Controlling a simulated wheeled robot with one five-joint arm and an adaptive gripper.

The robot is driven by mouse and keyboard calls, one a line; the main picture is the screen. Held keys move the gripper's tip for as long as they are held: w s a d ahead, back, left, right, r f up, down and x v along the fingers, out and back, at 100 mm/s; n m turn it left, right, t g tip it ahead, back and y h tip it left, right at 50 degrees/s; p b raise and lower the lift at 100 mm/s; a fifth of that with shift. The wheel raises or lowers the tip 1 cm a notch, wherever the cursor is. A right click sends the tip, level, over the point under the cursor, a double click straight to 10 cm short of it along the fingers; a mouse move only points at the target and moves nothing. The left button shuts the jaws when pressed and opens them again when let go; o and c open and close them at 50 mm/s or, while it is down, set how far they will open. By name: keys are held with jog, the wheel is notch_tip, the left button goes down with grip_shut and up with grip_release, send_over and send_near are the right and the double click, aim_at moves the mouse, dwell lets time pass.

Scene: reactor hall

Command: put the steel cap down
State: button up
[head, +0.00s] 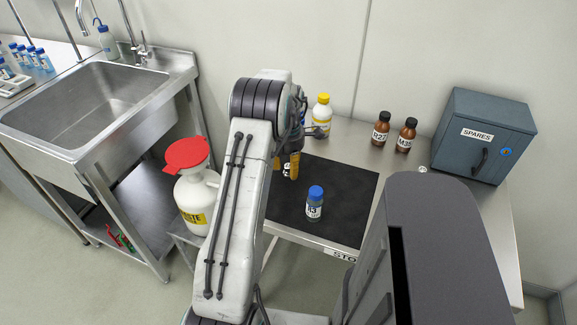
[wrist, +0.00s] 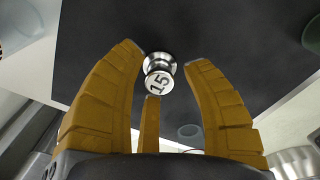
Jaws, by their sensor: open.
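The steel cap (wrist: 158,68) is a small shiny knob-shaped piece with a label reading 15. In the wrist view it sits between and just beyond the tips of my gripper (wrist: 165,72), against the black mat (wrist: 240,55). The yellow fingers are spread, with gaps beside the cap; I cannot tell if a finger touches it. In the head view my gripper (head: 287,166) is low over the left back part of the mat (head: 345,185), and the cap (head: 286,170) shows only as a pale bit between the fingers, partly hidden.
A blue-capped bottle (head: 315,204) stands on the mat to the right. A yellow-capped bottle (head: 321,116), two brown bottles (head: 381,129) (head: 406,136) and a SPARES cabinet (head: 484,136) stand behind. A red-lidded waste can (head: 197,200) and a sink (head: 100,105) are left.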

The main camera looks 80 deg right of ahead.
aim_at(288, 166)
notch_tip(288, 166, up, 12)
jog(key=shift+r+p, duration=0.15)
jog(key=shift+p, duration=0.25)
dwell(0.4)
jog(key=shift+w, duration=0.1)
jog(key=w+a+r+m+t+h, duration=0.1)
jog(key=w+a+r, duration=0.4)
jog(key=w+a, duration=0.7)
jog(key=w+a+r+m, duration=0.1)
jog(key=w+a+r, duration=0.4)
jog(key=w+a, duration=0.75)
jog(key=w+a+m+t, duration=0.1)
jog(key=w+a+m, duration=0.15)
jog(key=a, duration=1.05)
jog(key=s+a+f+m, duration=0.1)
jog(key=s+a, duration=0.2)
jog(key=a, duration=0.4)
jog(key=s+a+f+t+y, duration=0.1)
jog(key=s+a+f, duration=0.1)
jog(key=s+a, duration=0.2)
jog(key=shift+a+m, duration=0.35)
jog(key=shift+a, duration=1)
